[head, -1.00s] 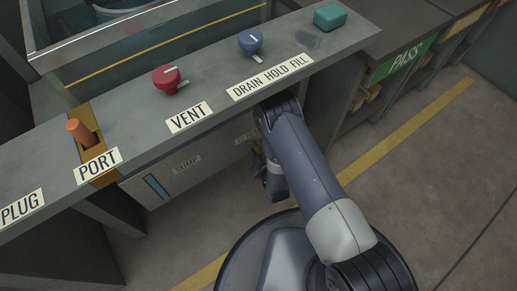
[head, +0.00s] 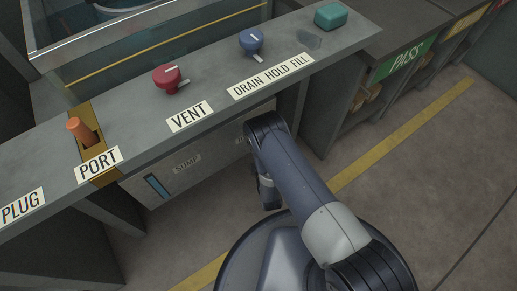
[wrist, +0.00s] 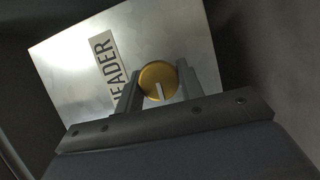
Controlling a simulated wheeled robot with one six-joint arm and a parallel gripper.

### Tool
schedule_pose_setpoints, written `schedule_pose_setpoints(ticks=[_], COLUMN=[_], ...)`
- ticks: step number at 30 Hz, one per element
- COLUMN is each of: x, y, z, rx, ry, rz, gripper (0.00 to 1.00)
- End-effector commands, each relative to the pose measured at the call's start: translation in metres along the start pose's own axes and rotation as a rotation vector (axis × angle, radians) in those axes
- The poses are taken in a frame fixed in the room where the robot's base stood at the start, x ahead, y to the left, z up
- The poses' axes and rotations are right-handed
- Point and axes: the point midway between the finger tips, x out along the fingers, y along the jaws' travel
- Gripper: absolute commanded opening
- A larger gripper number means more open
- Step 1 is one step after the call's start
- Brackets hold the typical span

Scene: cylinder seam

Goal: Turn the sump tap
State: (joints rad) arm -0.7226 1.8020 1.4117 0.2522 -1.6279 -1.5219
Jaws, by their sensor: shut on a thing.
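In the wrist view my gripper (wrist: 157,72) is shut on a round yellow knob (wrist: 155,78), one finger on each side. A white mark on the knob points down in that picture. The knob sits on a bright metal plate (wrist: 80,60) beside a label (wrist: 103,65) reading "EADER", its first letter hidden. In the head view a SUMP label (head: 187,163) is on the grey front panel (head: 215,160) under the counter, left of my arm. My arm hides the gripper's fingers there, and no tap shows beside the SUMP label.
The counter (head: 130,125) overhangs the panel. On it are an orange peg (head: 80,129) in the PORT slot, a red VENT knob (head: 166,78), a blue knob (head: 252,42) and a teal block (head: 329,16). A blue strip (head: 157,187) is on the panel. Floor (head: 420,160) is clear at right.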

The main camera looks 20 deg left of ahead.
Motion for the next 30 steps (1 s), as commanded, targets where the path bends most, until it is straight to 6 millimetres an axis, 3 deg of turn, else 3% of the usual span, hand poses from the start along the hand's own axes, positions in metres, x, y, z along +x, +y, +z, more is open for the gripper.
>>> schedule_pose_setpoints(ticks=[19, 20, 27, 30], x=[-0.0004, -0.0004, -0.0002, -0.0001], y=[-0.0009, -0.0009, -0.0006, -0.0005], z=[-0.001, -0.001, -0.0006, -0.0004], rx=[-0.046, -0.046, -0.045, -0.045], ry=[0.004, 0.004, 0.002, 0.002], rz=[0.017, 0.017, 0.018, 0.018], gripper=[0.13, 0.38, 0.57, 0.57])
